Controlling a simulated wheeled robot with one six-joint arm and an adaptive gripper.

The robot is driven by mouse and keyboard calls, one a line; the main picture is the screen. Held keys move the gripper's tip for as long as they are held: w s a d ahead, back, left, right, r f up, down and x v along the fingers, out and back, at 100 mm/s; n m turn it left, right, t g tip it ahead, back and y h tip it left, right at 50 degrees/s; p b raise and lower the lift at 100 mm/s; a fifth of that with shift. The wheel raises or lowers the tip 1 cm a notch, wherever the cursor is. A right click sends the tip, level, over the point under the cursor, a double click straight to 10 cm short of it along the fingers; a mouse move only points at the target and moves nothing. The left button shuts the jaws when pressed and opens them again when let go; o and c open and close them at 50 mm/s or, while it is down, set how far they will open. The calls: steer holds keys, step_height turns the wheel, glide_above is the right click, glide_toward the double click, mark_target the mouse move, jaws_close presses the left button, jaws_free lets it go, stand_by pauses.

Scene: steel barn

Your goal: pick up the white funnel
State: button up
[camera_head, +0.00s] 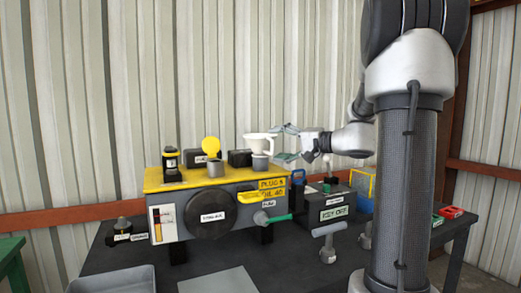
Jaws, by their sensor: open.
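The white funnel (259,142) sits upright, wide mouth up, over a small grey cylinder (260,163) at the right end of the yellow-topped machine. My gripper (284,142) is just to the right of the funnel, pointing left at it. Its two fingers are apart, one above the other in the picture, with nothing seen between them. The fingertips are close to the funnel's right side. I cannot tell whether they touch it.
The grey machine (187,222) stands on a dark table (110,261). A yellow disc (211,146), a second grey cylinder (216,168) and a black-and-yellow bottle (172,163) stand on its top. A grey tray (112,279) is at front left. A panel box (334,213) stands at right.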

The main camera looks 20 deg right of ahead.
mark_target(263, 144)
steer(key=x, duration=0.3)
steer(key=shift+w+a, duration=0.2)
steer(key=shift+w, duration=0.05)
steer(key=shift+c, duration=0.3)
